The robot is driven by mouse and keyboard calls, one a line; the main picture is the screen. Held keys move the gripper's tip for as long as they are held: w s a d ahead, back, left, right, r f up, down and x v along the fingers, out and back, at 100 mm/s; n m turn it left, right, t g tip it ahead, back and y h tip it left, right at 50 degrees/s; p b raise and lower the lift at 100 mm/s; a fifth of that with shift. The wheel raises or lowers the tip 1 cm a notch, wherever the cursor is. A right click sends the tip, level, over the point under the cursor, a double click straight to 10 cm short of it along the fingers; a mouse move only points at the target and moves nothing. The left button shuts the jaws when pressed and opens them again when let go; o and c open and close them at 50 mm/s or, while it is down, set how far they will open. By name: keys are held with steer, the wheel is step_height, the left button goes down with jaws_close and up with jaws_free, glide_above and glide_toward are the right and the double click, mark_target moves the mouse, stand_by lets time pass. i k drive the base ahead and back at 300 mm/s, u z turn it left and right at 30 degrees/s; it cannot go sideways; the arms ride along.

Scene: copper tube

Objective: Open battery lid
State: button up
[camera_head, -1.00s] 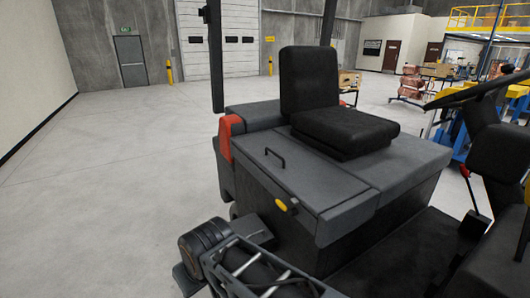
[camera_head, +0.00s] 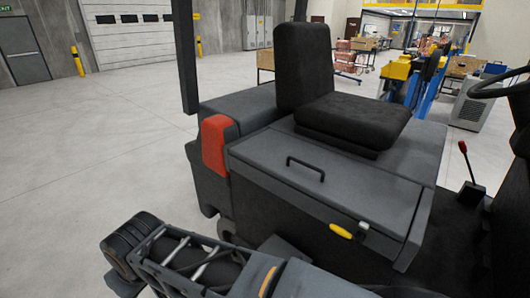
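The battery lid (camera_head: 345,196) is a dark grey flat panel on the side of a dark vehicle, in front of its black seat. It lies shut. A black bar handle (camera_head: 305,166) stands on its upper left part. A yellow latch (camera_head: 342,231) sits at its front edge, lower right. Part of my own arm (camera_head: 195,262) crosses the bottom left of the view, below and in front of the lid. I cannot see my gripper's fingers.
The black seat (camera_head: 350,122) rises behind the lid. A red-orange block (camera_head: 215,145) and a dark upright post (camera_head: 186,55) stand to its left. A red-topped lever (camera_head: 464,160) is on the right. Open concrete floor (camera_head: 80,170) lies on the left.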

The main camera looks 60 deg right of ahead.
mark_target(385, 202)
steer(key=z, duration=0.05)
steer(key=i, duration=0.8)
steer(key=z, duration=2.5)
steer(key=i, duration=0.5)
steer(key=z, duration=0.05)
